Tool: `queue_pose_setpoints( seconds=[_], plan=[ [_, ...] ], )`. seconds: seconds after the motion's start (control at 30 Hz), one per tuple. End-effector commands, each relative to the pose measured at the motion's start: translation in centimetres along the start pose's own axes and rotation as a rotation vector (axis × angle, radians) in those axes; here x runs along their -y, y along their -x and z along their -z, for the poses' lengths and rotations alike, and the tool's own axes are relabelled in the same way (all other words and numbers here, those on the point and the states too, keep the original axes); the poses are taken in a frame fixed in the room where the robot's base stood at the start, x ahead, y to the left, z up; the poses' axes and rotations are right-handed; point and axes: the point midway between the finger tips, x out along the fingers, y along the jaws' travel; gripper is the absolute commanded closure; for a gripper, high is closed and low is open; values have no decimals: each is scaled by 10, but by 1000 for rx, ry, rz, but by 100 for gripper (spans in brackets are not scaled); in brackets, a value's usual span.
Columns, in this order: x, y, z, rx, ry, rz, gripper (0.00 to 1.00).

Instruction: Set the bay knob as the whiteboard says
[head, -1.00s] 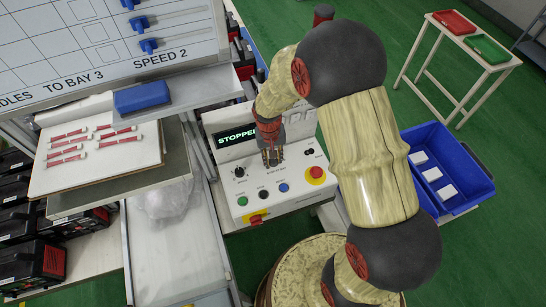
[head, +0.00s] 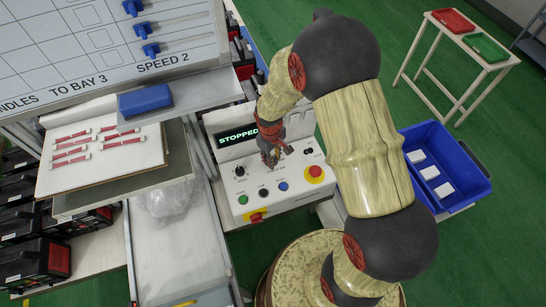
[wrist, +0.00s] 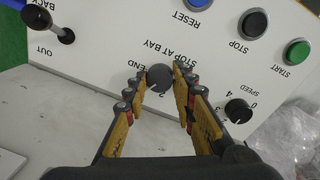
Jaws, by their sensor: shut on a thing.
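The whiteboard (head: 108,60) in the head view reads "...NDLES TO BAY 3" and "SPEED 2"; its left part is cut off. The white control panel (head: 262,205) has a display (head: 238,135) reading "STOPPED". In the wrist view the dark round bay knob (wrist: 158,76) sits by the label "STOP AT BAY", with "END" and "2" legible beside it. My gripper (wrist: 157,82) has its fingers on both sides of this knob and is shut on it. The knob's pointer cannot be made out. In the head view my gripper (head: 270,158) hides the knob.
The speed knob (wrist: 238,111) is close beside the fingers. Start (wrist: 297,52), stop (wrist: 253,23) and reset (wrist: 197,3) buttons and a black-balled lever (wrist: 66,36) are on the panel. A red emergency button (head: 314,172) is right of my gripper. A blue crate (head: 445,170) stands farther right.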

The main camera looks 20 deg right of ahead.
Motion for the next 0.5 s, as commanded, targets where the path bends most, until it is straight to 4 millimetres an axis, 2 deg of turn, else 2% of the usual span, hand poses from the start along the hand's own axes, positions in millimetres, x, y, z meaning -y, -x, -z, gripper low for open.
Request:
queue_pose_setpoints(
  seconds=[0.43,0.47,0.5],
  plan=[
    [0,0,1,-2,10,0,99],
    [0,0,1,-2,10,0,74],
    [0,0,1,-2,10,0,71]
  ],
)
